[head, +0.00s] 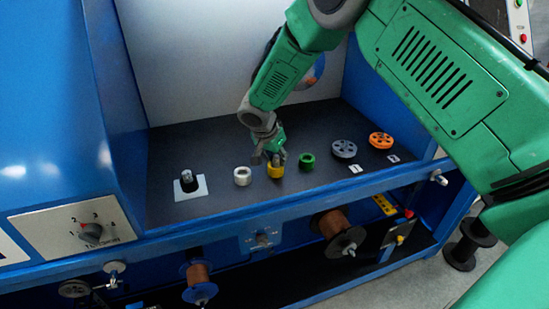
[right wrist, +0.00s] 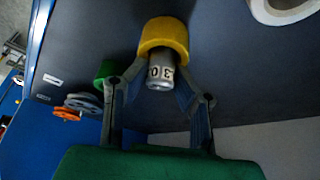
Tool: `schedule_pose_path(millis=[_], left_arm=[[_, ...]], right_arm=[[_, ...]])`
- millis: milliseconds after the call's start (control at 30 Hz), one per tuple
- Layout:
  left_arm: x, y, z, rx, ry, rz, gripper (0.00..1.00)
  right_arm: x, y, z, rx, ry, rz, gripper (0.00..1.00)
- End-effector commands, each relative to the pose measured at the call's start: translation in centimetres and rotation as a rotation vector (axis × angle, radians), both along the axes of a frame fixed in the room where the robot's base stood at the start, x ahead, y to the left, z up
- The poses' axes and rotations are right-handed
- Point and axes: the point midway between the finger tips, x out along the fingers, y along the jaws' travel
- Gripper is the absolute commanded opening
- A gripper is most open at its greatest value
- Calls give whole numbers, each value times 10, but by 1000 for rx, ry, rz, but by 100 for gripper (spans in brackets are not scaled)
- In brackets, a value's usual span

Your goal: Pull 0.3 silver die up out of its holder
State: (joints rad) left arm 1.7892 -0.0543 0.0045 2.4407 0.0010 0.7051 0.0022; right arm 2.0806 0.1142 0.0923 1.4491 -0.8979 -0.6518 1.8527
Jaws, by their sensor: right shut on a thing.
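The silver die (right wrist: 160,72) shows in the right wrist view as a small metal cylinder with black "0.3" markings, upside down there. It stands out of a yellow ring-shaped holder (right wrist: 163,36), which also shows in the head view (head: 275,173) on the dark shelf. My right gripper (head: 277,158) is over the yellow holder. Its two fingers (right wrist: 160,88) are on either side of the die and shut on it. The die's far end is hidden by the yellow ring. In the head view the gripper hides the die. My left gripper is not in view.
On the shelf, a white ring (head: 242,176) is left of the yellow holder and a green ring (head: 307,161) is right of it. Grey (head: 344,149) and orange (head: 381,140) pulleys lie farther right. A silver-and-black piece (head: 187,178) stands on a white plate at left.

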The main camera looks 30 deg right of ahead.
Motion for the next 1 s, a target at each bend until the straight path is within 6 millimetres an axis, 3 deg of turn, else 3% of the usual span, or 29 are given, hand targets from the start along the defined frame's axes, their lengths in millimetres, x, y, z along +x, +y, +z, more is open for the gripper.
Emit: schedule_pose_path(millis=[1000], left_arm=[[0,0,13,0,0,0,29]], right_arm=[[-1,6,22,7,-3,5,0]])
